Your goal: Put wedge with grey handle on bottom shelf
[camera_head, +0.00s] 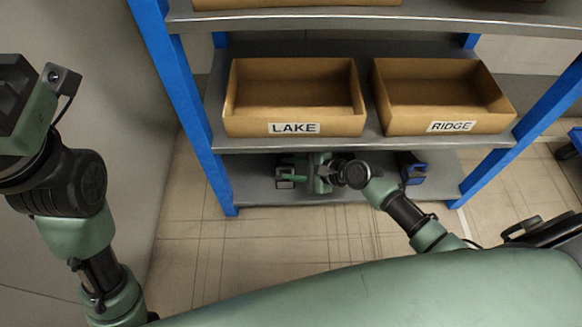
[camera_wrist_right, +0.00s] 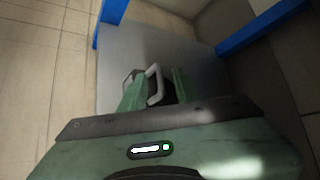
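The wedge with the grey handle (camera_wrist_right: 155,84) lies on the bottom shelf (camera_wrist_right: 111,82) in the right wrist view. Its dark body is partly hidden by my fingers. My right gripper (camera_wrist_right: 156,90) is open, with one green finger on each side of the handle and a gap visible on the right. In the head view my right gripper (camera_head: 291,168) reaches left over the bottom shelf (camera_head: 258,196), at the dark wedge (camera_head: 285,183). My left gripper (camera_head: 22,95) is at the upper left edge, and its fingertips are not clear.
A blue and dark object (camera_head: 412,168) stands on the bottom shelf at the right, behind my right arm. On the shelf above are a LAKE crate (camera_head: 245,127) and a RIDGE crate (camera_head: 405,127). Blue posts (camera_head: 185,100) frame the rack. The floor in front is clear.

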